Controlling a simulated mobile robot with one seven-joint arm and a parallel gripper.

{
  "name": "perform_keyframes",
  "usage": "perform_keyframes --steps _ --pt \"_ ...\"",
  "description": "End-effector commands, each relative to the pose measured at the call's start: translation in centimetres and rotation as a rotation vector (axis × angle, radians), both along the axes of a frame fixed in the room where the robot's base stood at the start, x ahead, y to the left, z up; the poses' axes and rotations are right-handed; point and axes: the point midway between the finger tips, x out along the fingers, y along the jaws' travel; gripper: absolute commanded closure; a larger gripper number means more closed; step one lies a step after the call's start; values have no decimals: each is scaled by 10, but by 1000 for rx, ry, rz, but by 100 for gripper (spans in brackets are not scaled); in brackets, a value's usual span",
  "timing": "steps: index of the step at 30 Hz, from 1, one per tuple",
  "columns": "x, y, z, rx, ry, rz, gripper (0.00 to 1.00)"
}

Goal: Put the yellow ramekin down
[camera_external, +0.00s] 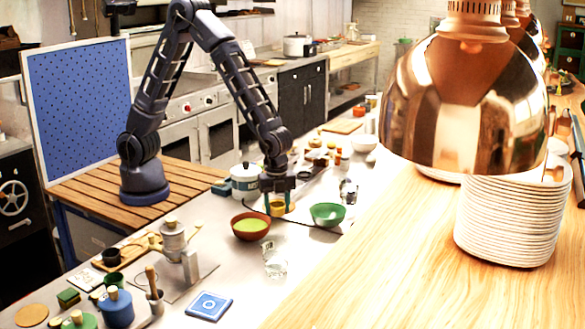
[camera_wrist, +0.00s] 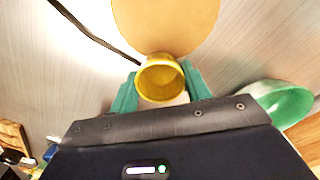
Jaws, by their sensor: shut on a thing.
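The yellow ramekin (camera_wrist: 161,80) is between the two green fingers of my gripper (camera_wrist: 160,88) in the wrist view, with its open top facing the camera. My gripper is shut on it. In the external view the yellow ramekin (camera_external: 278,208) shows low between the fingers of my gripper (camera_external: 279,198), over the steel counter (camera_external: 330,240). Whether its base touches the counter cannot be told.
A brown bowl with green contents (camera_external: 250,226) stands just left of my gripper, and a green bowl (camera_external: 327,214) just right. A white pot (camera_external: 245,181) is behind. A round tan disc (camera_wrist: 168,22) lies beyond the ramekin in the wrist view. A dark cable (camera_wrist: 90,35) crosses the counter.

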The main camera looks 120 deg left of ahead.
Motion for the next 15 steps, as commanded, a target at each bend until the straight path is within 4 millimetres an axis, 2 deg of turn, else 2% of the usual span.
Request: perform_keyframes --steps 6,7,10,15 --pt "0 0 -6 -1 1 0 76" --pt "0 0 -6 0 0 0 51" --pt "0 0 -6 0 0 0 31" --pt "0 0 -5 0 0 0 31"
